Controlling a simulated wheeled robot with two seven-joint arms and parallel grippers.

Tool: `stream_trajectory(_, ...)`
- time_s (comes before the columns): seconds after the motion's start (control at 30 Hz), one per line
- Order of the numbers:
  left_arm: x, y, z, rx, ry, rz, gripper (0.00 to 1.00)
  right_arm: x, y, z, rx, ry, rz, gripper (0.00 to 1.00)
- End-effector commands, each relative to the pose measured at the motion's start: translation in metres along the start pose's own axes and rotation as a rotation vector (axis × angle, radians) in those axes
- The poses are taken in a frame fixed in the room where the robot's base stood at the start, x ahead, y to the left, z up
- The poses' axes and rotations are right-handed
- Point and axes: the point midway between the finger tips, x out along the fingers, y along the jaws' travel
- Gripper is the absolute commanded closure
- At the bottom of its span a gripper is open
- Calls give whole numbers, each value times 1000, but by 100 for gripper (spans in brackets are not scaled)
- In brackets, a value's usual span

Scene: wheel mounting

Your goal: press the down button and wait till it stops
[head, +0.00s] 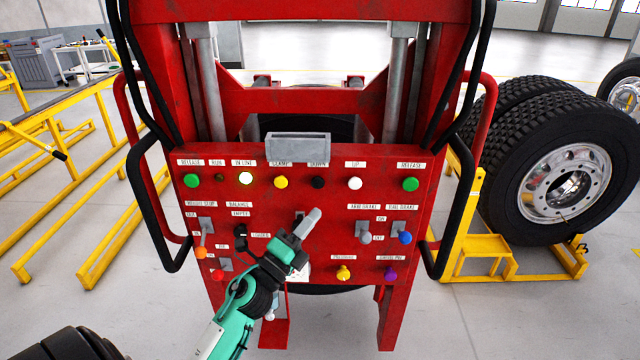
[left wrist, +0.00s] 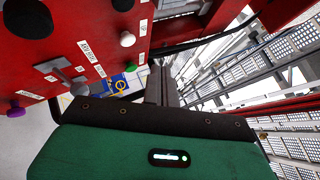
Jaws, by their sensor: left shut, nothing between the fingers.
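The red control panel (head: 330,205) faces me with its row of buttons. The down button (head: 318,182) is a black round knob under a "DOWN" label, between a yellow button (head: 281,182) and the white up button (head: 355,183). In the left wrist view, the black down button (left wrist: 122,4) is cut by the top edge. My left gripper (head: 314,214) is shut and empty. Its fingertips appear just below the down button in the head view, apart from it. Its shut fingers also show in the left wrist view (left wrist: 160,85). My right gripper is out of view.
Levers and coloured knobs, including a grey lever (head: 364,236), fill the lower panel. Black side handles (head: 160,205) flank the machine. Large wheels (head: 560,170) stand on a yellow stand at right. Yellow rails (head: 70,210) lie at left.

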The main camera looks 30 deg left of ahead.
Motion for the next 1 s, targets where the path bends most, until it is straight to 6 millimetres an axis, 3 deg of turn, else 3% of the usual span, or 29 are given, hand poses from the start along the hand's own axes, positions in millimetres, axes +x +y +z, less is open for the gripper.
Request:
stream_trajectory(0.27, 8, 6, 5, 0, 0, 1, 100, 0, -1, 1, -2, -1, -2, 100)
stream_trajectory(0.7, 49, 37, 35, -1, 0, 0, 100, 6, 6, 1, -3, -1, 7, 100)
stream_trajectory(1.0, 61, 45, 44, -1, 0, 1, 100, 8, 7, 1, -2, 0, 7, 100)
